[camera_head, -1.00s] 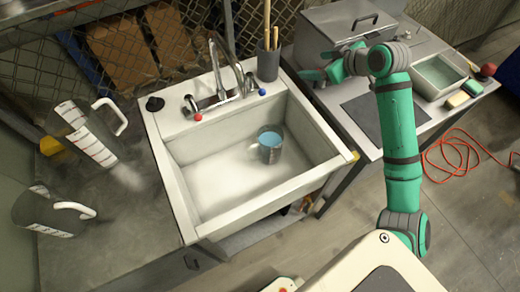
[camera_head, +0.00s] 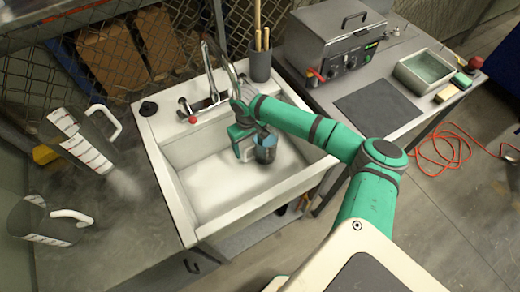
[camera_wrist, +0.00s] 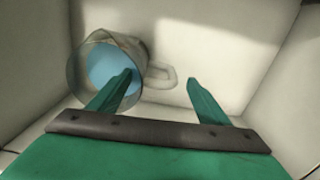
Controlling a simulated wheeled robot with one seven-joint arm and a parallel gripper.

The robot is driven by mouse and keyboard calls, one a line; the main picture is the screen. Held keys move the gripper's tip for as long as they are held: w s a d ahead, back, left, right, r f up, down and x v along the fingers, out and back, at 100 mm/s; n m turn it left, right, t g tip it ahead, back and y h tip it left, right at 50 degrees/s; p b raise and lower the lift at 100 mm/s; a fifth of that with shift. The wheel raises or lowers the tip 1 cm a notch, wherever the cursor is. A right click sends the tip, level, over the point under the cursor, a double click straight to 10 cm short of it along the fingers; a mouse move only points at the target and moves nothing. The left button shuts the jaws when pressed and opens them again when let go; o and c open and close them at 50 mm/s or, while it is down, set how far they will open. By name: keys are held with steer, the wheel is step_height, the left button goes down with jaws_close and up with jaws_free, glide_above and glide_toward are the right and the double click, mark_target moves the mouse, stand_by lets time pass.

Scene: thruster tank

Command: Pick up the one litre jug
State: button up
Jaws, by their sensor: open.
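A small clear jug (camera_head: 265,152) with blue liquid stands in the sink; no size marking can be read on it. In the wrist view the jug (camera_wrist: 86,82) is at upper left, its handle pointing right into the gap between my fingers. My gripper (camera_wrist: 158,80) is open and empty. Its left finger overlaps the jug's body in the picture; I cannot tell whether it touches. In the head view my gripper (camera_head: 243,140) is inside the sink just beside the jug, partly hidden by the arm.
The sink (camera_head: 190,215) has raised walls around the jug, with a tap (camera_head: 210,75) at its back. Two larger graduated jugs, one behind (camera_head: 85,140) and one in front (camera_head: 45,222), stand on the left counter. A grey box-shaped appliance (camera_head: 335,45) stands at right.

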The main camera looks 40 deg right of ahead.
mark_target(249, 159)
steer(key=shift+f, duration=3.95)
steer(key=shift+c, duration=0.7)
steer(key=c, duration=1.5)
steer(key=shift+d+r, duration=0.1)
jaws_close()
steer(key=shift+r, duration=0.2)
